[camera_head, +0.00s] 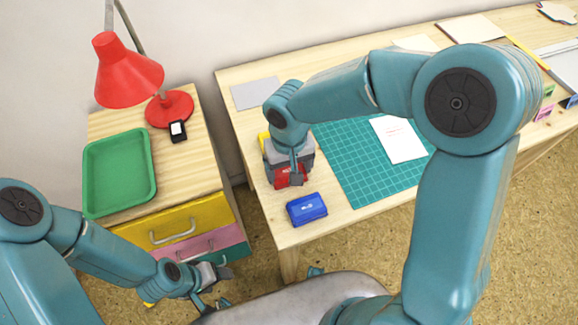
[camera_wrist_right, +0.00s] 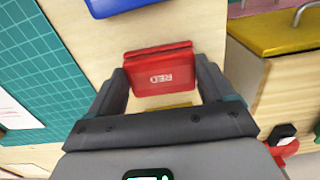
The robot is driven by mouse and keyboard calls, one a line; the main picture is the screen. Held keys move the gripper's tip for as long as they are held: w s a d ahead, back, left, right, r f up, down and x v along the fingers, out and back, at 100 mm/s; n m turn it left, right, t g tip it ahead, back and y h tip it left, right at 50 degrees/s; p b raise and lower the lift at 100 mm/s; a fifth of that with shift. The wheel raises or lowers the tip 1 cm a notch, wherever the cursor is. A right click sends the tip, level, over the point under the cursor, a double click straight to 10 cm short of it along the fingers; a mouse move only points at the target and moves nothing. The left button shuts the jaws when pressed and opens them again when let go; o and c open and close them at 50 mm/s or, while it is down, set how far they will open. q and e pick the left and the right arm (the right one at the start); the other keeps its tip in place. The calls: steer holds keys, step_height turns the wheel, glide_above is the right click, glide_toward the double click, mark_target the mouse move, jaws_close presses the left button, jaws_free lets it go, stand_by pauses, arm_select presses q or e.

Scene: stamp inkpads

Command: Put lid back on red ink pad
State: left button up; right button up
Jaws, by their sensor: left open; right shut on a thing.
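The red lid, marked RED, sits between the fingers of my right gripper (camera_wrist_right: 166,84) in the right wrist view. Its red face (camera_wrist_right: 165,72) is level and faces the camera. A second red edge (camera_wrist_right: 157,49) shows along its far side; I cannot tell whether it is the pad under the lid. In the head view the red ink pad or lid (camera_head: 283,180) shows below my right gripper (camera_head: 290,172), partly hidden by it, at the table's left end. My right gripper is shut on the lid. My left gripper (camera_head: 212,287) is open and empty, low beside the drawers.
A blue ink pad (camera_head: 307,209) lies just in front, near the table edge. A yellow item (camera_head: 262,142) is partly hidden behind my right gripper. A green cutting mat (camera_head: 362,180) with white paper (camera_head: 399,139) lies to the right. A green tray (camera_head: 119,172) and red lamp (camera_head: 170,108) stand on the cabinet.

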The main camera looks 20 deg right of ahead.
stand_by(0.6)
stand_by(0.3)
steer(key=o, duration=0.9)
steer(key=shift+c, duration=0.2)
steer(key=shift+r, duration=0.1)
steer(key=shift+r+p, duration=2.45)
steer(key=shift+r, duration=0.95)
jaws_close()
steer(key=shift+f, duration=0.25)
